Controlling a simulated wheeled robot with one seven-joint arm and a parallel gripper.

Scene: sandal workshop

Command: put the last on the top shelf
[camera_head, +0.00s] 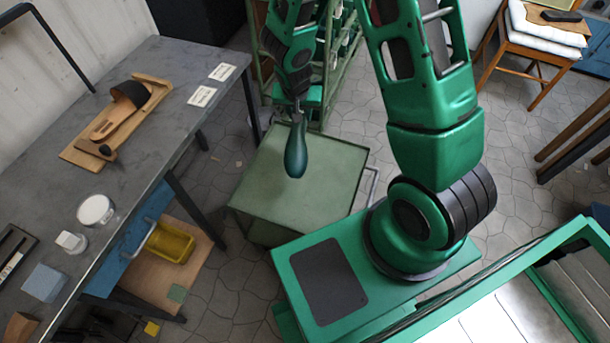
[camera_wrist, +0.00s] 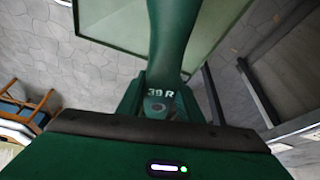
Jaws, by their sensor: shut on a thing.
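The last (camera_head: 295,152) is dark green and foot-shaped. It hangs from my gripper (camera_head: 297,112) with its rounded end down, above a green metal cabinet (camera_head: 337,150). A green shelf rack (camera_head: 258,30) stands behind my arm at the top of the head view. My arm hides much of it, and I cannot make out its top shelf clearly.
A grey workbench (camera_head: 140,150) at left bears a wooden board with a sandal (camera_head: 122,105), a white jar (camera_head: 95,210) and small blocks. A yellow bin (camera_head: 172,243) sits below it. A cushioned chair (camera_head: 545,35) stands at upper right. Stone floor is open between.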

